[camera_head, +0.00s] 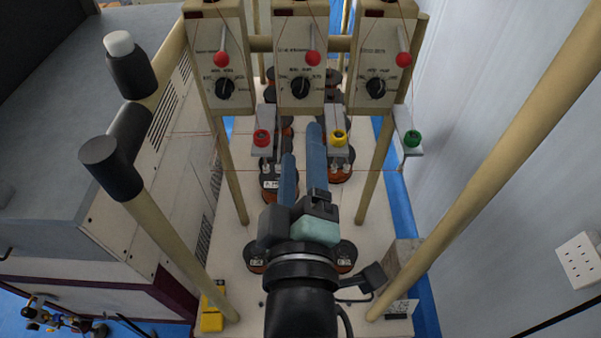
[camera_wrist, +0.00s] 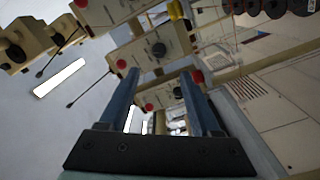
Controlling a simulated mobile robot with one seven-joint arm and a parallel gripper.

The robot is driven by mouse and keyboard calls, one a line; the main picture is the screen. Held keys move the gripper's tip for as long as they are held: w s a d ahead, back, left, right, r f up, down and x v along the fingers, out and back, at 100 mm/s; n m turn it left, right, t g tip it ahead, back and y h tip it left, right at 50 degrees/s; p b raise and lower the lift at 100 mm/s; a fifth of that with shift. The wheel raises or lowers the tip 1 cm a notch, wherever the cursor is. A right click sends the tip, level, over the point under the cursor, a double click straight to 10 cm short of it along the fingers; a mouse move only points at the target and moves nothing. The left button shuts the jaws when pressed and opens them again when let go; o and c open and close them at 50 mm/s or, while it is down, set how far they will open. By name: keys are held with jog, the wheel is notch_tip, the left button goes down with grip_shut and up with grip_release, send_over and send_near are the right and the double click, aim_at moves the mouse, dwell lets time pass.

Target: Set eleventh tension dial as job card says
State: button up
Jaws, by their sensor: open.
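Three beige tension boxes hang in a row at the top of the head view. Each has a black dial: left (camera_head: 225,88), middle (camera_head: 304,87) and right (camera_head: 376,88). Their printed scales are too small to read, and I cannot tell which dial is the eleventh. My gripper (camera_head: 301,145) is open and empty, its blue fingers pointing up and away below the middle box. In the wrist view, my gripper (camera_wrist: 158,76) has a box with a black dial (camera_wrist: 159,49) beyond its fingertips, and another dial (camera_wrist: 180,92) shows between the fingers. No contact shows.
Brackets with red (camera_head: 262,138), yellow (camera_head: 339,138) and green (camera_head: 412,139) knobs stand below the boxes. Dark spools (camera_head: 334,172) sit on the pale bench. Beige posts flank both sides; a grey machine (camera_head: 60,130) is left.

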jog(key=shift+s+r+p, duration=0.15)
jog(key=shift+s+p, duration=0.4)
jog(key=shift+s, duration=0.45)
